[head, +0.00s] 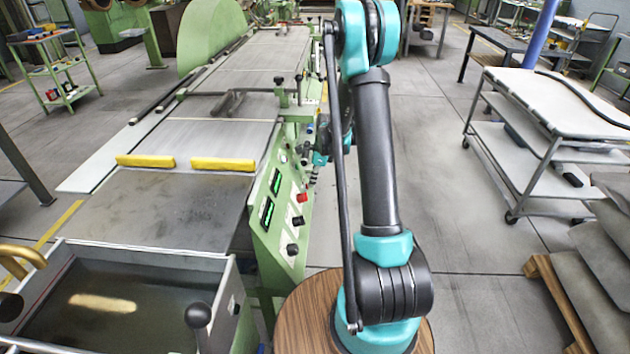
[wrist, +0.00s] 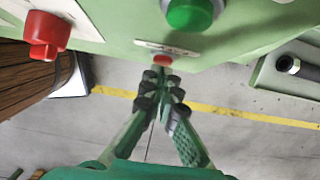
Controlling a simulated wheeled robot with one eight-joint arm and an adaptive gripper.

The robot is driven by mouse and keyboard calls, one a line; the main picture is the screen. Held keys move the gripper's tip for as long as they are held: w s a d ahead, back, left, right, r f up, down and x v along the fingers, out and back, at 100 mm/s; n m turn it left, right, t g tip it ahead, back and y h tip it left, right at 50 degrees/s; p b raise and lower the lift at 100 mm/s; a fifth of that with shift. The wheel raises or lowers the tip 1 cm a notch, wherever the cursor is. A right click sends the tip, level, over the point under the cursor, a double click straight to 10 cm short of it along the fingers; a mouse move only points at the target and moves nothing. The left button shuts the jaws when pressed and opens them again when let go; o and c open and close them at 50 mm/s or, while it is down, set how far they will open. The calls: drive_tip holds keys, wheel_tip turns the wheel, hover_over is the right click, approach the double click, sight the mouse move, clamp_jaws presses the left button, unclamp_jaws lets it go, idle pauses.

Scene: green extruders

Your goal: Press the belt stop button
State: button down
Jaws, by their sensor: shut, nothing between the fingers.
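The belt machine's green control panel (head: 270,212) stands left of my arm in the head view. A red button (head: 302,198) shows on its right edge. In the wrist view, my gripper (wrist: 164,78) is shut and empty. Its fingertips point at a small red button (wrist: 162,59) under a pale label that is too small to read. They look close to it; I cannot tell if they touch. A large green button (wrist: 190,12) is above, and a red knob (wrist: 45,35) is to the left. Which red control is the belt stop, the frames do not settle.
The conveyor bed (head: 160,205) with two yellow bars (head: 222,164) runs along the left. A metal tank (head: 120,310) is at the front left. A white cart (head: 555,100) stands at the right. The floor (head: 460,210) between cart and arm is clear.

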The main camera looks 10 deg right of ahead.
drive_tip(key=shift+a, duration=0.1)
drive_tip(key=shift+w+a+f, duration=0.2)
drive_tip(key=shift+a+f, duration=0.1)
drive_tip(key=shift+a, duration=0.4)
drive_tip(key=s+d+r, duration=0.1)
drive_tip(key=d+r, duration=0.5)
drive_tip(key=r, duration=0.5)
drive_tip(key=shift+s, duration=0.3)
drive_tip(key=shift+s+r, duration=0.1)
drive_tip(key=shift+r, duration=0.05)
